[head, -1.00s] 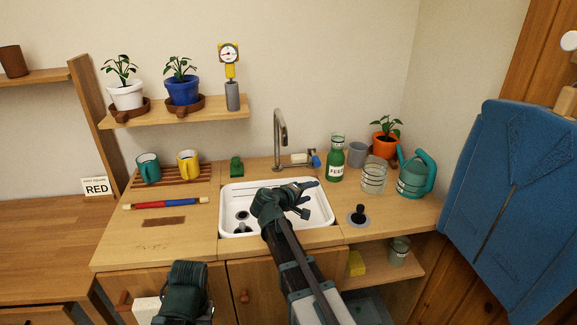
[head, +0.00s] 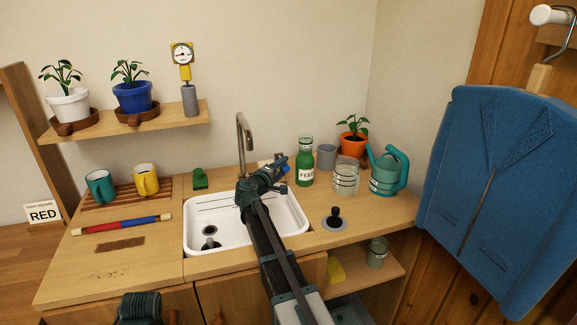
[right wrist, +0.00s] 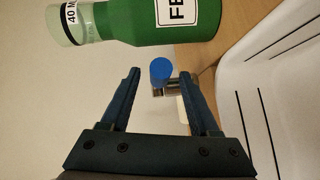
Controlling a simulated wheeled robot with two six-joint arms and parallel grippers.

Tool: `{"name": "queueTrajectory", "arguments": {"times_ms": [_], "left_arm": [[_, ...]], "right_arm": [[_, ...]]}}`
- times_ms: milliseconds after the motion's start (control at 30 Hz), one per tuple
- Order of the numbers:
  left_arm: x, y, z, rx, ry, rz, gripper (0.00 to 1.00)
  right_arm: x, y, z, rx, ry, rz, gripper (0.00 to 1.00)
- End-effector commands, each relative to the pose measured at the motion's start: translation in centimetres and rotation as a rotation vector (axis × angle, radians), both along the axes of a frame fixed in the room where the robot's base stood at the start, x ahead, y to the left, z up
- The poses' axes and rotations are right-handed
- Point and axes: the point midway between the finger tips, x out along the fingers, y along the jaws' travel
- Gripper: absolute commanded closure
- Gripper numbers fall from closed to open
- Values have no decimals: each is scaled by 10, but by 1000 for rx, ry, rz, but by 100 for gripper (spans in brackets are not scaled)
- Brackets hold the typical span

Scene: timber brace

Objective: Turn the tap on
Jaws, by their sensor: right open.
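The tap's curved metal spout (head: 241,135) rises behind the white sink (head: 293,216). In the head view my right gripper (head: 277,172) reaches over the back right of the sink and hides most of the tap's handle side. In the right wrist view the tap's blue-ended handle (right wrist: 160,72) shows ahead, between the two open fingers of the right gripper (right wrist: 160,78), with a metal part behind it. The fingers are apart and hold nothing; I cannot tell whether they touch the handle. Only part of my left arm shows at the bottom edge.
A green feed bottle (head: 304,163) stands close right of the gripper. A grey cup (head: 326,156), a glass jar (head: 346,177), a teal watering can (head: 387,172) and a black-knobbed plug (head: 335,217) are further right. A green object (head: 200,179) lies left of the spout.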

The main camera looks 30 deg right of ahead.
Motion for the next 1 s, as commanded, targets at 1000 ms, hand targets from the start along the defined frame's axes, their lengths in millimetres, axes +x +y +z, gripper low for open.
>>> {"name": "queueTrajectory", "arguments": {"times_ms": [1000], "left_arm": [[0, 0, -8, 0, 0, 0, 50]], "right_arm": [[30, -48, -8, 1, 0, -1, 78]]}}
